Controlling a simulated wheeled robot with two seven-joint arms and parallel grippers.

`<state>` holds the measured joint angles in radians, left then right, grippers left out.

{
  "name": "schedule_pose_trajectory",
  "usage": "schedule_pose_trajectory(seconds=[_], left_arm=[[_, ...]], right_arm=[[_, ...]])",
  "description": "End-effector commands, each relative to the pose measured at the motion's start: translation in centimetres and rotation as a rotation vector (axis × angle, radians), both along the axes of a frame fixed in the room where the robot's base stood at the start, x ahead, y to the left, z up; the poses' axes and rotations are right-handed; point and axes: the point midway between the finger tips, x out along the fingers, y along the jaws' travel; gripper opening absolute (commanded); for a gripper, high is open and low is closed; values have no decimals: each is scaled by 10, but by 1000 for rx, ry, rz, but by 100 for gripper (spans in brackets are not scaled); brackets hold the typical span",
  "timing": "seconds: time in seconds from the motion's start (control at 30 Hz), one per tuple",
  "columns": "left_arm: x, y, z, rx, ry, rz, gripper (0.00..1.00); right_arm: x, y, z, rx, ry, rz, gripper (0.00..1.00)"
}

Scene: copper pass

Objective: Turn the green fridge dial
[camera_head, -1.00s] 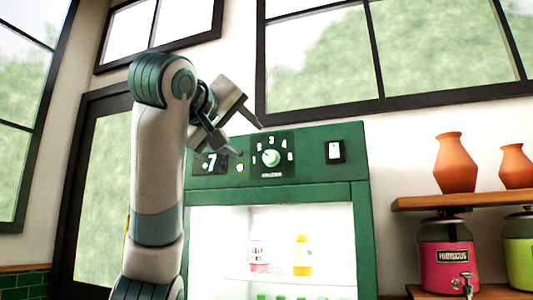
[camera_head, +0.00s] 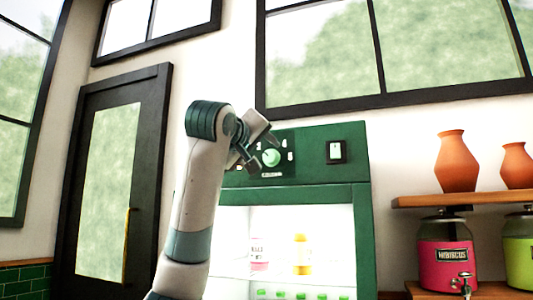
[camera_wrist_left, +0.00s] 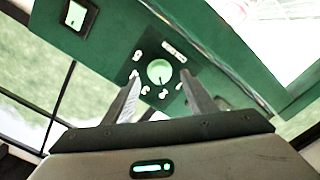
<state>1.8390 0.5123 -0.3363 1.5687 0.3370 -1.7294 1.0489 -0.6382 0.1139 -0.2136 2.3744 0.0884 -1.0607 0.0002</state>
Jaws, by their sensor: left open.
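The green fridge (camera_head: 340,197) stands in the middle of the head view, with a round pale green dial (camera_head: 271,158) on a dark numbered plate on its top panel. My left gripper (camera_head: 262,153) is at the panel, just in front of the dial's left side in that view. In the left wrist view the dial (camera_wrist_left: 159,71) shows between and beyond the two open fingers (camera_wrist_left: 163,92). The fingers appear to be on either side of the dial; whether they touch it I cannot tell. The digital display left of the dial is hidden behind my left arm. My right gripper is not in view.
A rocker switch (camera_head: 335,151) is on the panel right of the dial. Below is the lit fridge interior with bottles (camera_head: 302,254). To the right, a wooden shelf (camera_head: 470,199) holds orange vases (camera_head: 456,162), above a pink drink dispenser (camera_head: 446,255).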

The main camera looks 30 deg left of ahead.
Motion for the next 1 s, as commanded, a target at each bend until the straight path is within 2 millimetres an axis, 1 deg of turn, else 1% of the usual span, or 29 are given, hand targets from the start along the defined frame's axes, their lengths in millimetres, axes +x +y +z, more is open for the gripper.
schedule_pose_trajectory(seconds=[0.03,0.1,0.23,0.4,0.63,0.67,0.7,0.77,0.8,0.83,1.0], left_arm=[[7,2,1,0,2,1,52],[16,4,1,-1,2,1,52],[26,7,1,0,1,1,52],[31,8,0,0,0,0,52],[31,8,0,0,0,0,52],[31,8,0,0,0,0,49],[31,8,0,0,0,0,40],[31,8,0,0,0,0,25],[31,8,0,0,0,0,16],[31,8,0,0,0,0,11],[31,8,0,2,0,0,11]], right_arm=[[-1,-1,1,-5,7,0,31],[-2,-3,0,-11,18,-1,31],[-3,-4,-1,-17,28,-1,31],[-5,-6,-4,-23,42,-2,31],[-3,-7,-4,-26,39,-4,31],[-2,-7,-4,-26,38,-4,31],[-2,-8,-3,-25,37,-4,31],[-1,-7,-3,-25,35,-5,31],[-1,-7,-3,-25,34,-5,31],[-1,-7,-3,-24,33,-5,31],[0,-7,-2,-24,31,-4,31]])
